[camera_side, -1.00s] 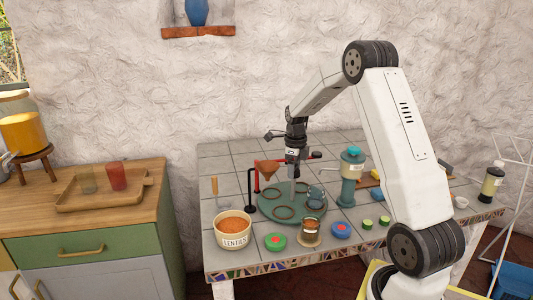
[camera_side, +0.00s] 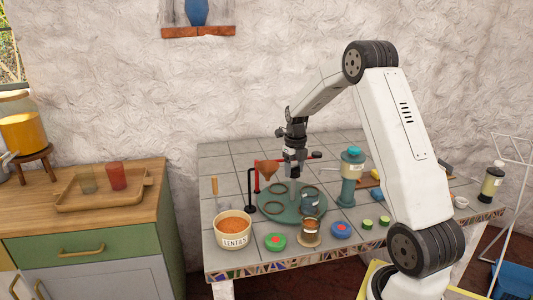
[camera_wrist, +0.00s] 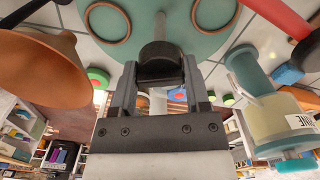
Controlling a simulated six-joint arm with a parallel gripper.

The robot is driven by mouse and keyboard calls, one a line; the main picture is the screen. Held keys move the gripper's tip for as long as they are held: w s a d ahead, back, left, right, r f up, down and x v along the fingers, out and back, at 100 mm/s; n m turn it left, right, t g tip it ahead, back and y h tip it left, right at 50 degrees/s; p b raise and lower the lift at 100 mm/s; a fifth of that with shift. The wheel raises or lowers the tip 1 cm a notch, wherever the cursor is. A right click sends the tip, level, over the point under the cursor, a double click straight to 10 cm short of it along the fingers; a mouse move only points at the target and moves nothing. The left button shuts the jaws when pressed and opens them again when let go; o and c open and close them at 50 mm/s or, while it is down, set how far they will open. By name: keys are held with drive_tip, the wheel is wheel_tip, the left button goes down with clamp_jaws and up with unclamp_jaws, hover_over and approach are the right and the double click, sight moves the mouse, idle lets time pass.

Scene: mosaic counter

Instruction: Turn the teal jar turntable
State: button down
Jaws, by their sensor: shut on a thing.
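The teal turntable (camera_side: 292,210) lies flat on the tiled counter, with several brown rings on its top. A grey post rises from its middle. A glass jar (camera_side: 310,205) stands at its front right. My gripper (camera_side: 293,174) is above the middle of the turntable, pointing down, at the top of the post. In the wrist view my gripper (camera_wrist: 160,75) is shut on a dark knob (camera_wrist: 160,62) at the post's end. The turntable also shows there (camera_wrist: 150,40), with two rings in view. The jar does not show clearly in the wrist view.
A teal-topped dispenser (camera_side: 351,175) stands close right. The lentils bowl (camera_side: 233,231), a small jar (camera_side: 310,233) and round lids (camera_side: 275,241) line the front.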

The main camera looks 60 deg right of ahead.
drive_tip(key=shift+r+m, duration=0.1)
drive_tip(key=shift+m, duration=0.6)
drive_tip(key=shift+c, duration=0.3)
unclamp_jaws()
drive_tip(key=shift+r, duration=3.9)
